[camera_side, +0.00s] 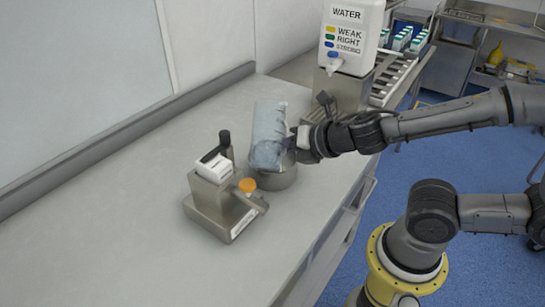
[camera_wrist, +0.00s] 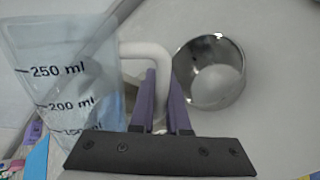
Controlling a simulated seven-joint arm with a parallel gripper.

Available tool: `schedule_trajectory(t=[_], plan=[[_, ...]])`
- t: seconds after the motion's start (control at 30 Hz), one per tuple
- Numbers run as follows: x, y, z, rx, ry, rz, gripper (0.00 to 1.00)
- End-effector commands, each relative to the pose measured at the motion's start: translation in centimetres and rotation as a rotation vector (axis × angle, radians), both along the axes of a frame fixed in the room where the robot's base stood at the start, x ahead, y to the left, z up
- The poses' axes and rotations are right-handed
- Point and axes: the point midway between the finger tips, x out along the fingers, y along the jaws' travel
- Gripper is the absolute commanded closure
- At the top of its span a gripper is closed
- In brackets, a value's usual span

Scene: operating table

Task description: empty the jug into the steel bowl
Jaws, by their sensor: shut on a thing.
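The jug (camera_side: 268,125) is clear, pale blue and marked in ml. It fills the left of the wrist view (camera_wrist: 70,65), with its pale handle (camera_wrist: 145,50) towards the fingers. My gripper (camera_side: 292,142) is shut on the handle, and its purple fingers (camera_wrist: 163,100) show on either side of it. The steel bowl (camera_side: 283,178) stands on the table, partly hidden behind the jug's lower part in the side view. In the wrist view the bowl (camera_wrist: 212,72) is right of the jug and looks empty. I cannot tell the jug's liquid level or exact tilt.
A steel device (camera_side: 218,205) with a white block, a black knob and an orange cap stands left of the bowl. A water dispenser (camera_side: 352,35) stands behind, beside a slotted metal rack (camera_side: 393,75). The table's front left (camera_side: 130,240) is clear.

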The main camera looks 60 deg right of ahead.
Motion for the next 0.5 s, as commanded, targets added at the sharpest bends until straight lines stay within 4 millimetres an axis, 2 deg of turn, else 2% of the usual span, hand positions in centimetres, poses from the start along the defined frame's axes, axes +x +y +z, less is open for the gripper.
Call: schedule_trajectory(t=[0.5], plan=[[-0.24, 0.38, 0.18, 0.061, 0.032, 0.001, 1.00]])
